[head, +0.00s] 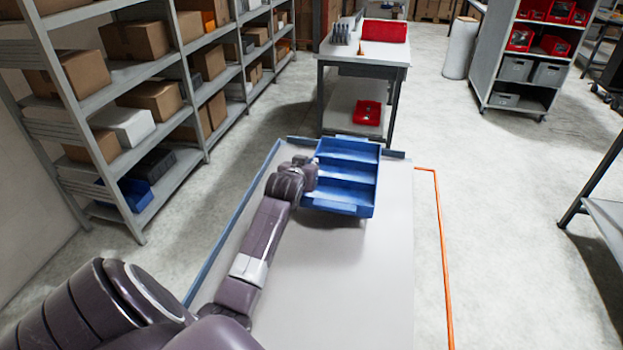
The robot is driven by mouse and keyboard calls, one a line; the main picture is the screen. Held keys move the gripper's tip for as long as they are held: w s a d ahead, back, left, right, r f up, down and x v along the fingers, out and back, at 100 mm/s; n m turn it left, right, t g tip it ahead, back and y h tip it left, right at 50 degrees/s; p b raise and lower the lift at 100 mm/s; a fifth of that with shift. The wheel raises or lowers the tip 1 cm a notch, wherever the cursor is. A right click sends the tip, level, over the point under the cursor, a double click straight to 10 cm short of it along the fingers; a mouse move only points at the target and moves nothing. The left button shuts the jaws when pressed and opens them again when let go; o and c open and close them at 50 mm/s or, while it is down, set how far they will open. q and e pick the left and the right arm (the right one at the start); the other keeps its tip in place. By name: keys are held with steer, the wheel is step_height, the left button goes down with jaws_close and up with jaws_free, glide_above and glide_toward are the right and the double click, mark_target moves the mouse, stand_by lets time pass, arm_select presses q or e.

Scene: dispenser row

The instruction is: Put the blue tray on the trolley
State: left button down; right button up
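The blue tray (347,196), with several compartments divided by cross walls, is over the far end of a pale flat surface with a blue rim (232,238), which looks like the trolley. A shadow shows below the tray's near edge, and it seems to be slightly above the surface. My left gripper (309,171) is at the tray's left side and appears shut on its edge; its fingertips are small and partly hidden. My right gripper is not in view.
A shelf rack with cardboard boxes (152,98) stands on the left. A workbench with a red bin (384,31) is just beyond the far end. A grey rack (522,60) stands at the back right. The near part of the pale surface is clear.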

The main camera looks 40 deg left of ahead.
arm_select(q)
step_height(320, 180, down, 6)
steer(key=c, duration=2.2)
jaws_free()
steer(key=shift+f, duration=0.1)
steer(key=shift+o, duration=0.2)
steer(key=shift+s+d, duration=0.1)
steer(key=v, duration=1.2)
steer(key=shift+f, duration=0.1)
